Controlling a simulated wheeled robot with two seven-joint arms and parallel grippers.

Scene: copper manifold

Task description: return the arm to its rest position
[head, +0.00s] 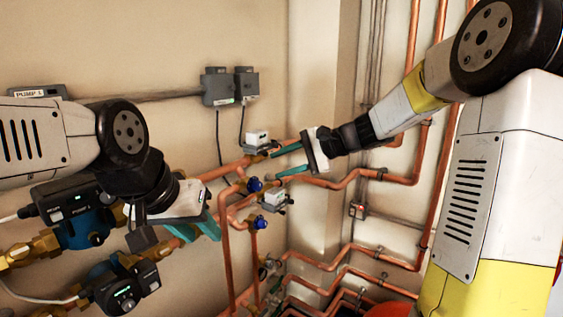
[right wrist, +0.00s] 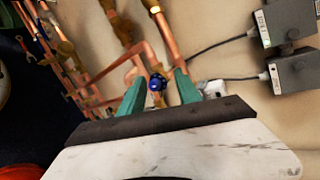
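My right arm comes in from the right in the head view. Its gripper (head: 281,162) points left, in front of the copper pipes, with its teal fingers apart and nothing between them. In the right wrist view the right gripper (right wrist: 160,95) is also open, and a blue valve knob (right wrist: 157,82) shows beyond the gap, not held. My left gripper (head: 200,231) hangs at the lower left of the head view, pointing down and right. Its teal fingers overlap in the picture, so I cannot tell their gap.
Copper pipes (head: 330,184) with blue-knobbed valves (head: 255,184) run close behind both grippers. Two pumps (head: 122,290) sit at the lower left, near my left arm. Grey boxes (head: 217,87) are on the wall above. The wall's upper middle is bare.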

